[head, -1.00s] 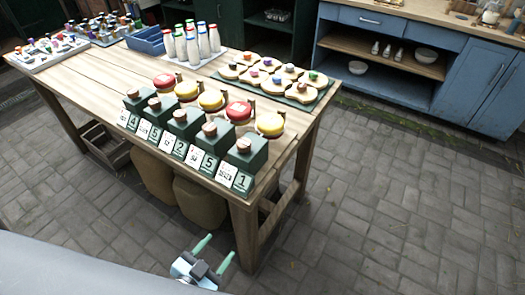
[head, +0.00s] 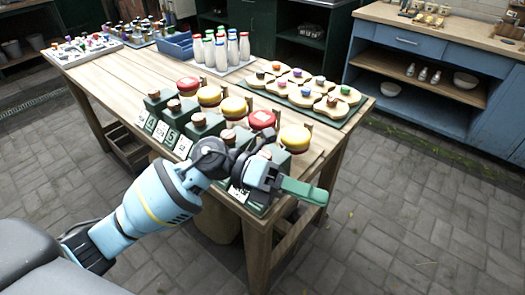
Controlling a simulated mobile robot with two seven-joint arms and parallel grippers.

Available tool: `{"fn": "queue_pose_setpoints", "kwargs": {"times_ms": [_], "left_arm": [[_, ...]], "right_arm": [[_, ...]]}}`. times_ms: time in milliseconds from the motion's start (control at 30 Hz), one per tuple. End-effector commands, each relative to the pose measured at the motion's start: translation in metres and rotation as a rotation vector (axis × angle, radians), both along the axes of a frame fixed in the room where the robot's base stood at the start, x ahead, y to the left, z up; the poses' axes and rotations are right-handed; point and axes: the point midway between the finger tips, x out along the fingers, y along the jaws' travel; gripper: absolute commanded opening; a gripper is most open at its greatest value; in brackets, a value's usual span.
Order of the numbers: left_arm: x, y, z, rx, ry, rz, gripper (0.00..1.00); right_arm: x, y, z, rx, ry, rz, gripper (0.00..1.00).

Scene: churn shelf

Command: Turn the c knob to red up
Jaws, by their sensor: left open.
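A row of green boxes with wooden knobs stands along the table's front edge. The leftmost box (head: 157,102), second box (head: 179,112) and third box (head: 206,125) show clearly; my left arm partly hides the two at the right. Behind them stand red and yellow discs, from the red disc (head: 189,83) at the left to the yellow disc (head: 295,137) at the right. The lettering is too small for me to tell which knob is c. My left gripper (head: 304,190) is open and empty, its green finger beside the rightmost box. My right gripper is out of view.
The wooden table (head: 120,82) also holds white bottles (head: 222,50), a blue crate (head: 177,45) and a green tray of wooden pieces (head: 341,115). A blue cabinet (head: 415,70) stands at the back right. The paved floor right of the table is clear.

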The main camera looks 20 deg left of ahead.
Motion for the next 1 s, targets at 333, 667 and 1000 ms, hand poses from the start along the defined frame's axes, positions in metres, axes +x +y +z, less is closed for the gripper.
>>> {"fn": "queue_pose_setpoints", "kwargs": {"times_ms": [333,667,1000], "left_arm": [[0.045,0.057,-0.005,0.61,-0.467,-0.159,0.56],[0.091,0.14,0.029,1.103,-0.665,-0.145,0.56],[0.097,0.155,0.038,1.182,-0.682,-0.134,0.56]], "right_arm": [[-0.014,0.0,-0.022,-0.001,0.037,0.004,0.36],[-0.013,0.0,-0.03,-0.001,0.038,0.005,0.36],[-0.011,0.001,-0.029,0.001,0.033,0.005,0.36]]}}
